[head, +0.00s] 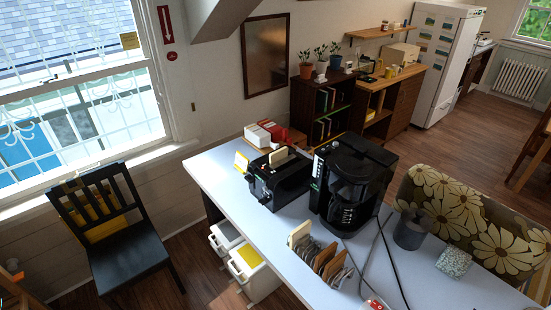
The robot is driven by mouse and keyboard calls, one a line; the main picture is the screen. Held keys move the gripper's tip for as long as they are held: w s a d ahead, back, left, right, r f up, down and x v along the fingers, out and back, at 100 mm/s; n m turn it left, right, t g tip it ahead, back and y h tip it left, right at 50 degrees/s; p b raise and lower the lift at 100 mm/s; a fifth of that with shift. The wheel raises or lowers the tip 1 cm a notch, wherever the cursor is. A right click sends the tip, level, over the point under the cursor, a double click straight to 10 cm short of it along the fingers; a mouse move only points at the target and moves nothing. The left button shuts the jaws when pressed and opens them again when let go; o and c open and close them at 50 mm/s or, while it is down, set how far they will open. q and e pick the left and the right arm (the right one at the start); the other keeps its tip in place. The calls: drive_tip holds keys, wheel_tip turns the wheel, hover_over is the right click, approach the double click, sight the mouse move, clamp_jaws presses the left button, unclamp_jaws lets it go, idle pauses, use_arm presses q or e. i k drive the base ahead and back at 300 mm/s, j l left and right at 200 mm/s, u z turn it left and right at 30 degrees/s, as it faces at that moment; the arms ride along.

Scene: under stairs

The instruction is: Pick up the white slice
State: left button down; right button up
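A whitish slice (299,233) stands upright at the left end of a wire rack (345,278) near the front edge of the white table (235,189). Brown slices (325,257) stand beside it in the same rack. A pale cream slice (278,156) sticks up out of the black toaster (279,181) farther back. Neither of my grippers is in view.
A black coffee maker (352,180) stands right of the toaster, with cables running forward past the rack. A dark grey canister (411,229) and a speckled box (454,263) are on the right. White bins (252,270) and a black chair (130,240) stand on the left.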

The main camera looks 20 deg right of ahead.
sight(277, 156)
drive_tip(key=i+z, duration=0.3)
drive_tip(key=i+j+z, duration=0.3)
drive_tip(key=i, duration=0.15)
drive_tip(key=i+j+z, duration=0.25)
drive_tip(key=i+l, duration=0.05)
drive_tip(key=i, duration=0.05)
